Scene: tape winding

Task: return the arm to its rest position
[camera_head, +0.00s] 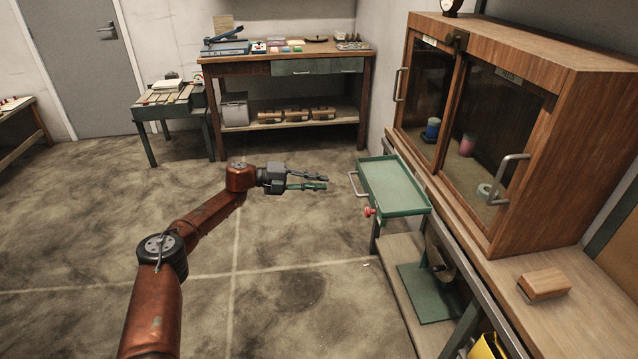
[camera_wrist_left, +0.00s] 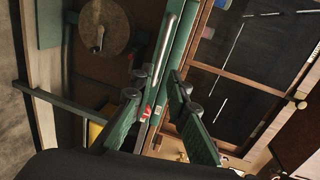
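My left arm reaches in from the lower left of the head view, over the bare floor. Its gripper (camera_head: 325,182) points right toward the open green drawer (camera_head: 395,187), with a gap between them. Its two fingers are apart with nothing between them. The wrist view shows the same fingers (camera_wrist_left: 166,112) spread, with green parts of the bench behind them. My right arm and gripper are not in view.
The drawer juts from the bench at right, its handle (camera_head: 354,184) facing my gripper. A wooden glass-door cabinet (camera_head: 545,155) holding tape rolls stands above. A wooden block (camera_head: 544,284) lies on the benchtop. A workbench (camera_head: 290,64) stands at the back. Floor around the arm is clear.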

